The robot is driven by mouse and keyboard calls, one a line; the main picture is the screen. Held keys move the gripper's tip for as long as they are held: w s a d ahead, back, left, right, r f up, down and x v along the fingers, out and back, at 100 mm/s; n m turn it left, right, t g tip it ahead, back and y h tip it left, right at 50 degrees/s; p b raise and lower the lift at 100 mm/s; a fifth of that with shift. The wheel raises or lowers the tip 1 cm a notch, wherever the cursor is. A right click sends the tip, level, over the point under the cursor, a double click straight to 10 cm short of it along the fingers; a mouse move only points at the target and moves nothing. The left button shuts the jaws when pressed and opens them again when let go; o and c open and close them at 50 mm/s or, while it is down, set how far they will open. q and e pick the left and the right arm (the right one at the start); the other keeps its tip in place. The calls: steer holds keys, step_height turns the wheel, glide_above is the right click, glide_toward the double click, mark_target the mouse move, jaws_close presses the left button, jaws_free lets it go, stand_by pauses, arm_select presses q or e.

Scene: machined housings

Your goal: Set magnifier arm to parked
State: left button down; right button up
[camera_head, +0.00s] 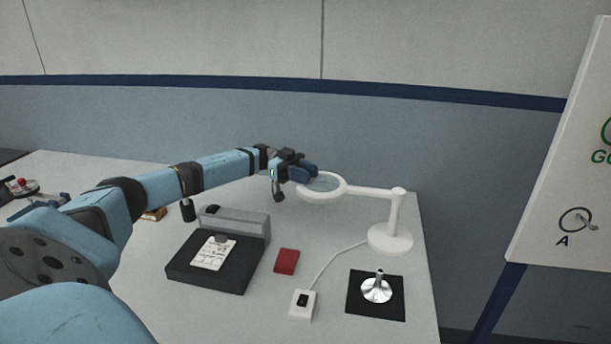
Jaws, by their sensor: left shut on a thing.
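The magnifier is white, with a round lens ring (322,187) on a horizontal arm (370,192) that joins an upright post on a round base (390,238). The base stands at the back right of the table. The lens end points left, over the table. My left gripper (308,174) is at the far left side of the ring and shut on its rim. Its fingers partly cover the rim there. My right gripper is out of view.
On the white table (345,250) are a black device with a paper label (213,253), a red block (286,261), a white switch box (302,304) corded to the lamp base, and a shiny metal part (377,289) on a black mat. A white board (570,160) stands right.

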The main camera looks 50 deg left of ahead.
arm_select(q)
steer(key=shift+r, duration=0.1)
steer(key=c, duration=1)
jaws_free()
steer(key=shift+w, duration=0.15)
steer(key=shift+o, duration=0.6)
steer(key=shift+w, duration=0.1)
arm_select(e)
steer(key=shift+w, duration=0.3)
arm_select(q)
steer(key=shift+a, duration=0.1)
steer(key=shift+a, duration=0.25)
steer(key=s+a+b, duration=0.1)
steer(key=s+a, duration=0.1)
steer(key=a, duration=1.1)
steer(key=shift+s, duration=0.35)
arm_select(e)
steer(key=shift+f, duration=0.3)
